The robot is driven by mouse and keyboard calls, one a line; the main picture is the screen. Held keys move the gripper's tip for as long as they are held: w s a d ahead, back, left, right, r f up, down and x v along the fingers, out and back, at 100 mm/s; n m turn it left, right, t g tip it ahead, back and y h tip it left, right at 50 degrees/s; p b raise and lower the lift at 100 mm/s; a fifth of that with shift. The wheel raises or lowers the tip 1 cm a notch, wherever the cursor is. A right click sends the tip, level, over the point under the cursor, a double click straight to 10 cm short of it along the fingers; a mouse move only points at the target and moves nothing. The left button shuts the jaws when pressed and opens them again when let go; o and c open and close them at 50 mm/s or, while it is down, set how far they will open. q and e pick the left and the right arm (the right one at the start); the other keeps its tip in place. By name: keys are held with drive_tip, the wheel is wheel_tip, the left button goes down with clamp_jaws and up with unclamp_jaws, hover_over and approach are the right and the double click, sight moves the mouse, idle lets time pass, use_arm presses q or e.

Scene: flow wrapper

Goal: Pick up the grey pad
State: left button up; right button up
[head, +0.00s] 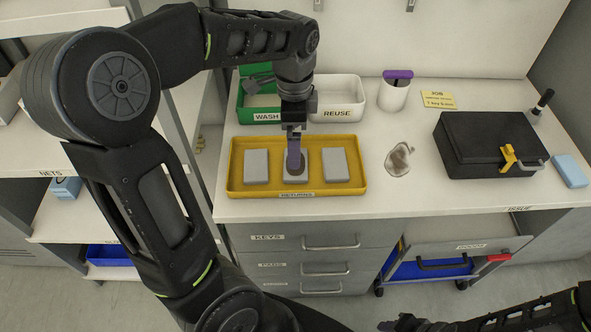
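Three grey pads lie in a row in the yellow tray (234,180) labelled RETURNS: the left pad (256,166), the middle pad (295,179) and the right pad (335,165). My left gripper (294,158) points down over the middle pad and hides part of it. A dark patch shows on that pad around the fingertips. The fingers are seen nearly edge-on, so I cannot tell whether they are open or touch the pad. My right gripper (402,323) is at the bottom edge, partly cut off, away from the tray.
Behind the tray stand a green WASH bin (244,104) and a white REUSE bin (348,99). The counter front right is clear.

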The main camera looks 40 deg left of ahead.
use_arm(q)
drive_tip(key=shift+f, duration=1.25)
drive_tip(key=shift+w+d+f+p, duration=0.1)
drive_tip(key=shift+f+p, duration=0.1)
drive_tip(key=shift+f, duration=1.15)
drive_tip(key=shift+w+f+p, duration=0.1)
drive_tip(key=shift+f+p, duration=0.05)
drive_tip(key=shift+f, duration=1.15)
drive_tip(key=c, duration=1.1)
